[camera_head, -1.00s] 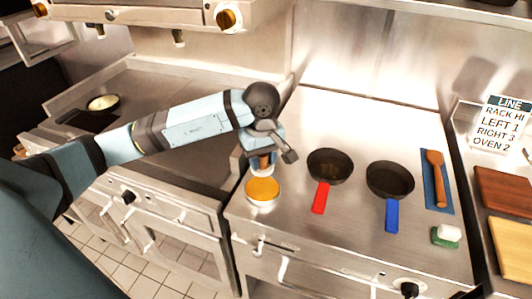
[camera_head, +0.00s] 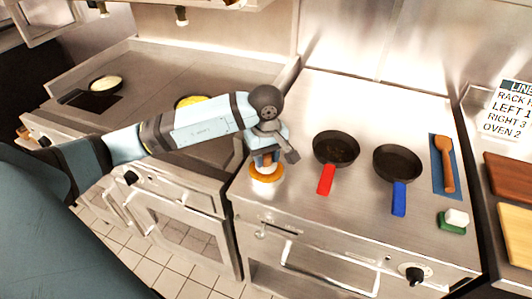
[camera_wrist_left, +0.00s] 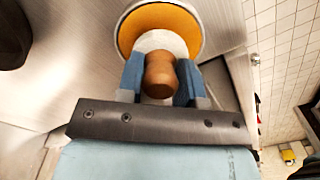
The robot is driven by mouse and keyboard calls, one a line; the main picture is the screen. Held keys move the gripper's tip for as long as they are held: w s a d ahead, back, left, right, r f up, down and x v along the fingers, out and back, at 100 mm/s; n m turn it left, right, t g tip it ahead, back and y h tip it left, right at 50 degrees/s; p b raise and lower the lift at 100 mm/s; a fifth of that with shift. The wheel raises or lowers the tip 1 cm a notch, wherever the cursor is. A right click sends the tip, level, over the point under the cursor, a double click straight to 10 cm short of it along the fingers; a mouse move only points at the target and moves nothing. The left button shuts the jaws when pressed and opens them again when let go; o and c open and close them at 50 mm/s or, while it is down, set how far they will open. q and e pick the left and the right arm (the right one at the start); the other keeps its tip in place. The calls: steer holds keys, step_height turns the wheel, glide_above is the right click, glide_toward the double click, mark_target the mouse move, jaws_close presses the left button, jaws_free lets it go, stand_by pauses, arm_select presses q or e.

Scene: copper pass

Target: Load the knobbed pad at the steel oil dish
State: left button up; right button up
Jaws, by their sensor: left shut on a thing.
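The steel oil dish (camera_head: 281,180), a round dish of orange oil, stands at the front left corner of the steel counter. My left gripper (camera_head: 265,160) is over it, shut on the brown knob of the knobbed pad (camera_head: 264,168). In the left wrist view the knob (camera_wrist_left: 160,76) sits between the blue fingers, and the pad's white disc (camera_wrist_left: 161,41) lies within the outline of the dish's orange oil (camera_wrist_left: 128,31). The pad is down at the dish; I cannot tell how deep it sits in the oil. My right gripper is not in view.
A red-handled pan (camera_head: 335,148) and a blue-handled pan (camera_head: 397,163) stand right of the dish. Farther right are a wooden utensil on a blue mat (camera_head: 437,176) and a green-and-white sponge (camera_head: 453,222). A yellow thing (camera_head: 190,101) shows behind my left arm.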

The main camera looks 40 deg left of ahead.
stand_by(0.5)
arm_select(q)
steer(key=shift+f+b, duration=0.45)
stand_by(0.4)
steer(key=shift+f+b, duration=0.1)
steer(key=shift+b, duration=0.25)
stand_by(1.1)
stand_by(0.5)
steer(key=shift+r+p, duration=0.45)
steer(key=shift+r, duration=0.45)
steer(key=shift+r+p, duration=1.05)
steer(key=shift+r, duration=1.6)
